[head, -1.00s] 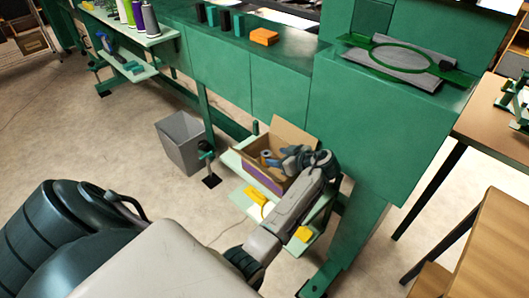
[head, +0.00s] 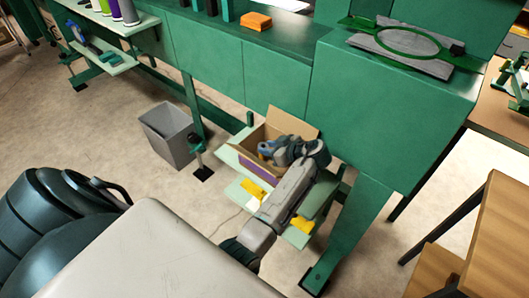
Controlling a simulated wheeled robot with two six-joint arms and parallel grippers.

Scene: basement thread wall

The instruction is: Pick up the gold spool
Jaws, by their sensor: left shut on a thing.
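An open cardboard box (head: 301,135) with a purple label sits on a pale green shelf under the green machine. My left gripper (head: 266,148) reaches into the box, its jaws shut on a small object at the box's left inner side. A small gold-coloured bit (head: 262,156) shows at the fingertips; it looks like the gold spool, mostly hidden by the fingers. The gripper and wrist hide much of the box's inside. My right gripper is not in view.
A grey bin (head: 168,134) stands on the floor left of the box. Yellow pieces (head: 253,189) lie on the lower shelf under my arm. The green machine (head: 385,115) rises behind and right of the box. A wooden table stands at right.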

